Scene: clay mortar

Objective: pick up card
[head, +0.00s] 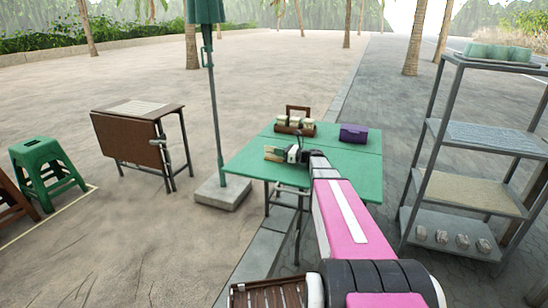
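My gripper (289,154) is over the left part of a green folding table (345,165), at the end of my pink and black arm. A small flat tan and dark piece (272,153) shows right at the fingertips. It may be the card, but it is too small to tell. I cannot tell whether the fingers hold it or are only beside it, nor whether they are open or shut. My arm hides part of the table's front.
A wooden caddy with jars (294,124) and a purple box (354,133) stand on the table's back half. A folded green umbrella (207,70) stands left of it. A metal shelf (480,135) is on the right. A brown table (130,135) and green stool (45,165) are left.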

